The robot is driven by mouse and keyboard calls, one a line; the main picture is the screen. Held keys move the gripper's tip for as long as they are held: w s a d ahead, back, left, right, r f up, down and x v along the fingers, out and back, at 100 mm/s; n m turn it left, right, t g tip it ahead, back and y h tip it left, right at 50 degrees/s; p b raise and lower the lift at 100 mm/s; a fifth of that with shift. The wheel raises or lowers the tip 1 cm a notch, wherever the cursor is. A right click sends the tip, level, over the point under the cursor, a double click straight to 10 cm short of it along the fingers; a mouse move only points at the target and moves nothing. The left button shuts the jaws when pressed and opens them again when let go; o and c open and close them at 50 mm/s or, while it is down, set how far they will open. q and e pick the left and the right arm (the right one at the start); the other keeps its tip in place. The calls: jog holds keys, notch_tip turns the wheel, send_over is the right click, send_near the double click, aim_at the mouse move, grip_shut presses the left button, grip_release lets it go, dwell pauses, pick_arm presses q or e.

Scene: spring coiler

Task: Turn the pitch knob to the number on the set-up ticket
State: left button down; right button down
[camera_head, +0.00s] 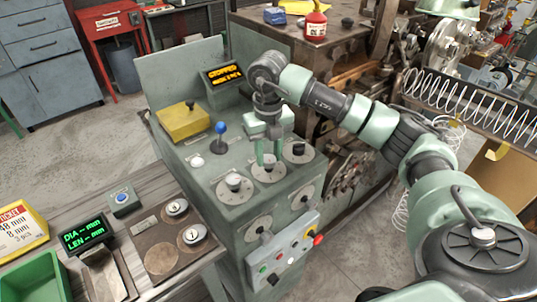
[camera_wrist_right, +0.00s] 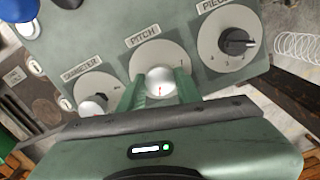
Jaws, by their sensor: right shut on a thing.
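In the head view the right gripper (camera_head: 268,155) reaches down onto the middle dial (camera_head: 268,173) of the console. The yellow set-up ticket (camera_head: 20,228) lies at the left edge, partly cut off, with lines ending 48 mm, 8 mm and 3 pcs. My left gripper is not in view.
The diameter dial (camera_head: 235,188) and the pieces dial (camera_head: 297,151) sit close on either side. A blue-topped lever (camera_head: 221,128) and a yellow box (camera_head: 183,121) stand behind. A red-knobbed switch panel (camera_head: 290,251) is on the front. The display (camera_head: 226,75) reads STOPPED.

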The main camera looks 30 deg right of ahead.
jog(key=n+b, duration=0.1)
jog(key=n, duration=0.1)
jog(key=shift+n+b, duration=0.4)
jog(key=n+b, duration=0.1)
jog(key=n, duration=0.1)
jog(key=shift+n, duration=0.4)
jog(key=n+b, duration=0.2)
jog(key=n, duration=0.3)
jog(key=shift+b, duration=0.3)
jog(key=shift+r+n, duration=0.1)
jog(key=shift+n, duration=0.3)
jog(key=c, duration=1)
grip_release()
jog(key=shift+o, duration=0.2)
